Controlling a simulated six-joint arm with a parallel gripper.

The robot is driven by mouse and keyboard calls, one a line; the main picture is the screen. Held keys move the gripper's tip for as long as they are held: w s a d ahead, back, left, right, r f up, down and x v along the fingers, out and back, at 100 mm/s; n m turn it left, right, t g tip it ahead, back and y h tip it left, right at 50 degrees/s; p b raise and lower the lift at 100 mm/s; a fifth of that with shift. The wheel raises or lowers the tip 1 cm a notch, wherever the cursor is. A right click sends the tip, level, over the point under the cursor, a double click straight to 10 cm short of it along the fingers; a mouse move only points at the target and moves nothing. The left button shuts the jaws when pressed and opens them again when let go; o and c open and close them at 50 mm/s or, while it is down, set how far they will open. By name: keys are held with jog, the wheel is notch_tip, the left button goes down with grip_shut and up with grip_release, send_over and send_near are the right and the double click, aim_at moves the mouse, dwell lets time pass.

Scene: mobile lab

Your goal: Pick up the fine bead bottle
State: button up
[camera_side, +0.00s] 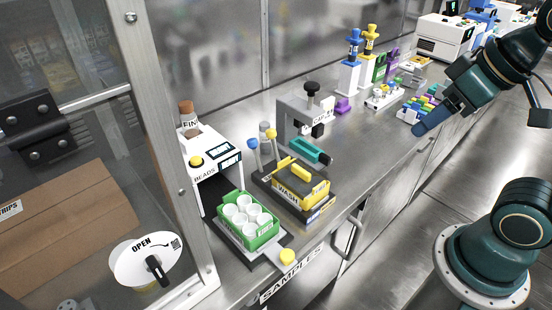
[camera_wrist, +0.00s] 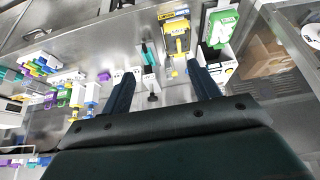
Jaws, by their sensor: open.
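The fine bead bottle (camera_side: 188,121) has a brown cap and a white label of which "FIN" can be read. It stands upright in the top of the white bead dispenser (camera_side: 200,158), which is marked "BEADS", at the left of the bench in the side view. I cannot make out the bottle in the wrist view. My gripper (camera_side: 422,128) is far to the right of the bottle, above the right part of the bench. The wrist view shows its two dark blue fingers spread apart with nothing between them (camera_wrist: 164,78).
A green rack (camera_side: 250,228) of white cups stands in front of the dispenser. A yellow wash tray (camera_side: 302,188) and a grey stand with a teal part (camera_side: 312,150) are right of it. Bottles (camera_side: 352,65) and coloured racks fill the back. A glass-panelled frame (camera_side: 165,130) borders the left.

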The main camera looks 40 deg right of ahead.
jog(key=w+a+r+n+y, duration=0.1)
jog(key=w+a+r, duration=0.15)
jog(key=w, duration=0.25)
jog(key=w+a+r+n, duration=0.1)
jog(key=w+r, duration=0.3)
jog(key=w, duration=0.2)
jog(key=n+g+y, duration=0.2)
jog(key=n, duration=0.5)
send_over(191, 103)
jog(key=s+d, duration=0.2)
jog(key=s, duration=0.1)
notch_tip(191, 103, down, 6)
jog(key=shift+w+d, duration=0.2)
jog(key=shift+w, duration=0.05)
jog(key=shift+f, duration=0.15)
jog(key=shift+x, duration=4.25)
jog(key=shift+s+f, duration=0.15)
